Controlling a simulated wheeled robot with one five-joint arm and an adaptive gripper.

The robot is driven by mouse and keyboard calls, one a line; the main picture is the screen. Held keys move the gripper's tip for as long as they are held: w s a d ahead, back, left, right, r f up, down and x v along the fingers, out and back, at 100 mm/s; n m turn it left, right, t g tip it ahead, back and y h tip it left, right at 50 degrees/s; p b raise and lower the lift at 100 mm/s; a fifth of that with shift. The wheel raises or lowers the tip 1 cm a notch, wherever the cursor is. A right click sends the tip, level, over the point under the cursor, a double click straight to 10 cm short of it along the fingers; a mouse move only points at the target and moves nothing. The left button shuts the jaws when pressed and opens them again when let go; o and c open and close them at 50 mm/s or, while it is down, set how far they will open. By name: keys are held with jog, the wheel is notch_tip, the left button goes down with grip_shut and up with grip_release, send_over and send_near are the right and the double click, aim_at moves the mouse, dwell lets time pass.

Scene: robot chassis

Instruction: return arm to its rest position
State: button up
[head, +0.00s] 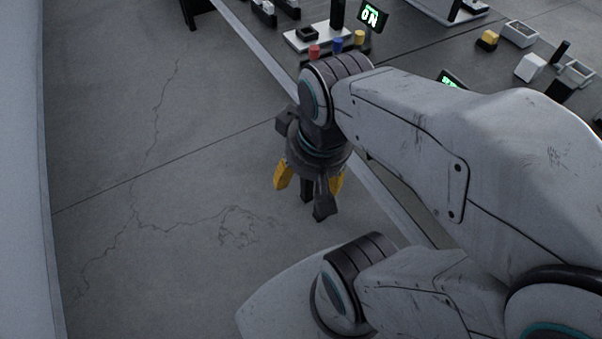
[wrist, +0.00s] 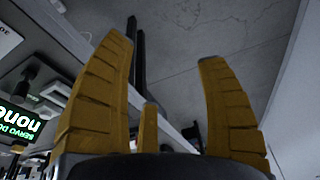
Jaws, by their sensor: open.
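My gripper (head: 309,183) hangs at the end of my arm in the middle of the head view, pointing down over the grey floor in front of the table. Its yellow fingers are spread apart with nothing between them. In the wrist view my gripper (wrist: 165,85) shows two large yellow fingers wide apart and a smaller one between them. My arm is bent, with its white links filling the right side of the head view.
A dark table (head: 430,60) lies behind and to the right of my gripper. On it are red, blue and yellow buttons (head: 337,46), a lit "ON" display (head: 372,16) and several small blocks and trays. Cracked floor (head: 150,180) is clear on the left, beside a pale wall (head: 22,180).

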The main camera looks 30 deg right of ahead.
jog(key=shift+s+a+f+n, duration=0.1)
jog(key=shift+s+a+n, duration=0.25)
jog(key=shift+a+n, duration=0.5)
jog(key=shift+d, duration=0.15)
jog(key=w+p+v, duration=0.2)
jog(key=p+v, duration=0.6)
jog(key=shift+r+t, duration=0.3)
jog(key=shift+r, duration=0.1)
jog(key=shift+s+d, duration=0.1)
jog(key=shift+s, duration=0.05)
